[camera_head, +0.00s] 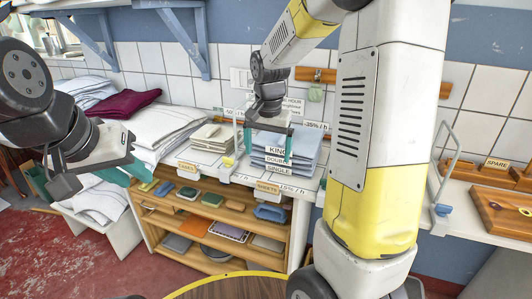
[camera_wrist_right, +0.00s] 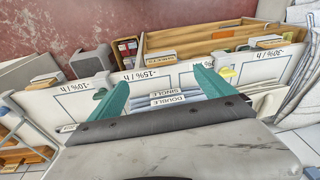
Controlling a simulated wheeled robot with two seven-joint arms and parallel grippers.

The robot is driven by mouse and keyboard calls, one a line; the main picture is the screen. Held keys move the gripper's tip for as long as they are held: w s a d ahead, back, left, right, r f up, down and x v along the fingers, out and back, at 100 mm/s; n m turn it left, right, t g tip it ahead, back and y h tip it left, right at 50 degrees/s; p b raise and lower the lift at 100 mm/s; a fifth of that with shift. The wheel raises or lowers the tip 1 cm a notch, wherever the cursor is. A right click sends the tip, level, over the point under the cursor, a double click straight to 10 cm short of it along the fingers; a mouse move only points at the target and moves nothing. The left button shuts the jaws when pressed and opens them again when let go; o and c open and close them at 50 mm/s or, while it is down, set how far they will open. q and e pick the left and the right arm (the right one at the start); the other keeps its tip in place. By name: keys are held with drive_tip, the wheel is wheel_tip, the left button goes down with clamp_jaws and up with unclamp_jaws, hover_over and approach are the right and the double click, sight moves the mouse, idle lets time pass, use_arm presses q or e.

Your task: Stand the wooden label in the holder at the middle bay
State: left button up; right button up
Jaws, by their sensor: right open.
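In the head view, a small wooden label with black lettering (camera_head: 268,187) stands at the counter's front edge, beside the -15% / h marking. Another lettered label (camera_head: 187,167) stands further left along this edge. A wooden label reading SPARE (camera_head: 496,162) is at the far right, at a wooden rack. I cannot tell which label the task means; the middle holder is not clearly seen. My right gripper (camera_head: 268,133) is open above the folded stack marked KING, DOUBLE, SINGLE; its teal fingers (camera_wrist_right: 162,90) are apart with nothing held between them. My left gripper (camera_head: 92,172) looks open and empty, left of the counter.
The white counter (camera_head: 228,176) carries folded linen, including a blue stack (camera_head: 300,150). Wooden shelves (camera_head: 215,215) below hold several coloured items. White linen and a burgundy cloth (camera_head: 125,103) lie at left. A wire stand (camera_head: 447,170) rises at right.

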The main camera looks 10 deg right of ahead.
drive_tip(key=s+r+n+t+y, duration=0.1)
drive_tip(key=s+r, duration=0.4)
drive_tip(key=s, duration=0.5)
drive_tip(key=s+a+r+n+t+y, duration=0.1)
drive_tip(key=s+r+n+t, duration=0.2)
drive_tip(key=s, duration=0.7)
wheel_tip(320, 180, up, 2)
drive_tip(key=n, duration=0.2)
drive_tip(key=shift+s+a+n, duration=0.15)
drive_tip(key=shift+s+n, duration=0.05)
drive_tip(key=shift+n, duration=0.1)
drive_tip(key=shift+r, duration=0.1)
